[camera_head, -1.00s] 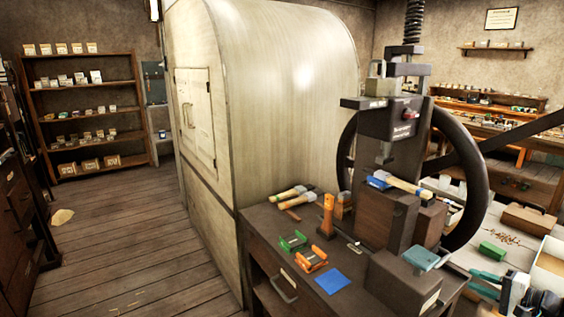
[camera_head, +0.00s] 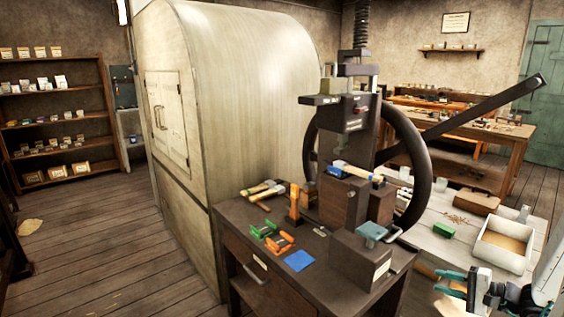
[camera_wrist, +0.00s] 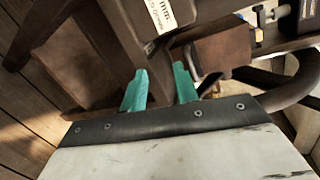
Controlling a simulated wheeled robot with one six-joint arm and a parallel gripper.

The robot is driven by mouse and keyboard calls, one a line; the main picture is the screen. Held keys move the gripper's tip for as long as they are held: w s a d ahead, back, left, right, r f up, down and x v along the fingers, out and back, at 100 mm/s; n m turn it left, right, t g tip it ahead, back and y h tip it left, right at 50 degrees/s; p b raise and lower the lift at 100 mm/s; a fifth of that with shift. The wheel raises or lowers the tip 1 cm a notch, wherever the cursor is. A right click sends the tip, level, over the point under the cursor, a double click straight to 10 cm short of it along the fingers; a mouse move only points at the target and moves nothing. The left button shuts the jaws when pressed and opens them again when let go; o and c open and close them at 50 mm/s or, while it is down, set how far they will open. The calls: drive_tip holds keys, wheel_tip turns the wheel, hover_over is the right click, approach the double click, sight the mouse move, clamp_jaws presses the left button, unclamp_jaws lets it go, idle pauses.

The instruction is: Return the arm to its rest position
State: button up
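My gripper (camera_head: 455,284) is at the lower right of the head view, low in front of the white-topped table and right of the press bench. Its teal fingers stand apart with nothing between them. The wrist view shows the same two teal fingers (camera_wrist: 161,88) spread, with dark brown wood behind them. My gripper is apart from the handwheel press (camera_head: 352,150), which stands on the dark bench (camera_head: 232,222) with its large black wheel at the right.
On the bench lie a green clamp (camera_head: 264,229), an orange clamp (camera_head: 281,242), a blue square (camera_head: 299,261) and wooden-handled tools (camera_head: 262,189). The white-topped table (camera_head: 462,247) holds an open box (camera_head: 504,246) and a green block (camera_head: 444,230). Open floor lies at the left.

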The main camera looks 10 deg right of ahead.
drive_tip(key=s+a+r+n+g+h, duration=0.4)
drive_tip(key=s+a+r+n, duration=0.3)
drive_tip(key=s+a+r, duration=0.3)
drive_tip(key=s+a+r+n+g+h, duration=0.4)
drive_tip(key=s+a+r+n+g, duration=0.2)
drive_tip(key=s+a+r, duration=0.5)
drive_tip(key=a+r+g, duration=0.1)
drive_tip(key=a+r, duration=0.3)
drive_tip(key=a, duration=0.4)
drive_tip(key=shift+s+r+n+h, duration=0.2)
drive_tip(key=shift+n+h, duration=0.2)
drive_tip(key=shift+o, duration=0.7)
idle(1.2)
